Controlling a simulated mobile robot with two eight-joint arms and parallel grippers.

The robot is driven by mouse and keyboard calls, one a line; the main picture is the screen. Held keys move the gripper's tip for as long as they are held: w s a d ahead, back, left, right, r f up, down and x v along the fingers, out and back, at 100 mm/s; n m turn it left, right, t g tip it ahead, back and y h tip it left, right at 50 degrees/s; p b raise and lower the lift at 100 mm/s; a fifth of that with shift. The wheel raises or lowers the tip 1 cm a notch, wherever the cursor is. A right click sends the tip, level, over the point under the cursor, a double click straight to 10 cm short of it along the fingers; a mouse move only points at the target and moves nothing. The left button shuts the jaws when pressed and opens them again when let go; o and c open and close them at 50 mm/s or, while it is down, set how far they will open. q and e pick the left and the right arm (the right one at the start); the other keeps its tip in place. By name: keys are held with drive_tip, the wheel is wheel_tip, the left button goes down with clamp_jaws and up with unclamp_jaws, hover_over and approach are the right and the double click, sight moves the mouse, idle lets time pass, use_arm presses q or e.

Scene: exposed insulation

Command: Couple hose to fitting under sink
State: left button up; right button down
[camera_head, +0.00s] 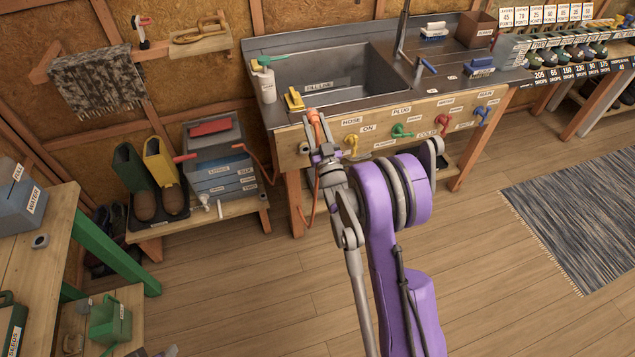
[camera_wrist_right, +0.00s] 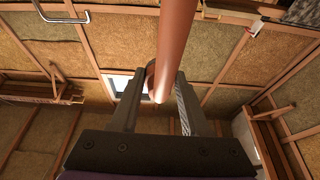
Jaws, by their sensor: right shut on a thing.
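The orange hose (camera_head: 314,122) stands up in front of the wooden sink panel, left of the HOSE label. A thin orange length (camera_head: 305,205) hangs below it. My right gripper (camera_head: 322,150) is just below the hose's upper end in the head view. In the right wrist view its two fingers close around the hose (camera_wrist_right: 174,50), which runs up out of the picture. I cannot make out the fitting; the hose end and my gripper cover the panel there, and I cannot tell whether they touch. My left gripper is in neither view.
The metal sink (camera_head: 335,80) stands above the panel. A blue-grey box (camera_head: 220,165) and boots (camera_head: 160,165) sit on a low bench at left. The floor in front is clear.

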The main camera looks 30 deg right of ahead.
use_arm(q)
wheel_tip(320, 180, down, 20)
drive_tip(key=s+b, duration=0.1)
drive_tip(key=b, duration=1.5)
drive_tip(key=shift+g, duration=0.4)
use_arm(e)
wheel_tip(320, 180, down, 22)
drive_tip(key=shift+s+g+y, duration=0.3)
drive_tip(key=shift+s+g, duration=0.05)
drive_tip(key=shift+g, duration=0.05)
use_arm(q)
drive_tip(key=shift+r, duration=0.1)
use_arm(e)
drive_tip(key=shift+f, duration=0.15)
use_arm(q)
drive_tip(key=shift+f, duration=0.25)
use_arm(e)
drive_tip(key=shift+w+d, duration=0.2)
drive_tip(key=shift+w, duration=0.7)
drive_tip(key=shift+w+d, duration=0.25)
drive_tip(key=shift+w, duration=0.7)
drive_tip(key=shift+w+d, duration=0.2)
drive_tip(key=shift+w, duration=0.7)
